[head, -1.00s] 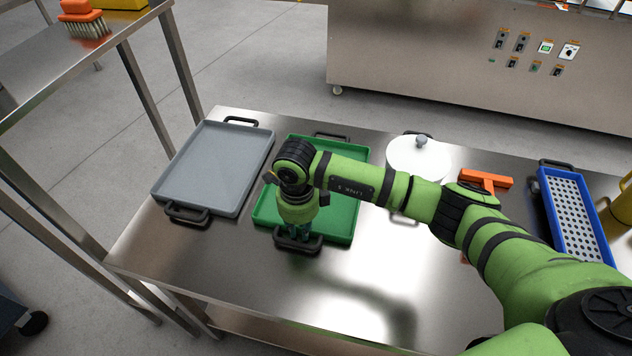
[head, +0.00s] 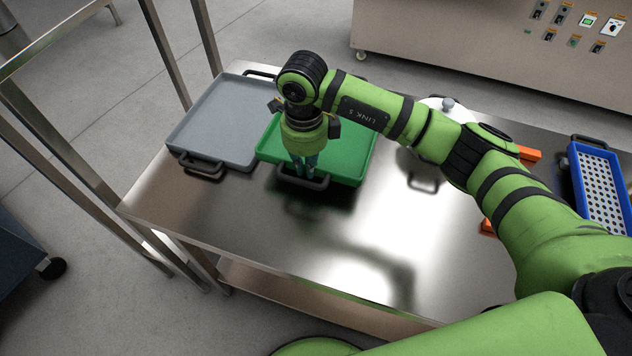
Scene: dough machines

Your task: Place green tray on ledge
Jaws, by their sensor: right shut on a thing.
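The green tray (head: 345,162) is on or just above the steel table, between a grey tray and a white lid. My right gripper (head: 305,172) points down and is shut on the near black handle of the green tray. A dark shadow lies on the steel in front of the tray, but I cannot tell how far the tray is off the surface. The arm hides part of the tray's far side. My left gripper is out of view. I cannot tell which surface is the ledge.
The grey tray (head: 215,125) lies close to the left of the green one. The white lid (head: 432,160), orange tools and a blue perforated tray (head: 603,190) are to the right. The steel table's (head: 260,225) front is clear. A metal frame stands at left.

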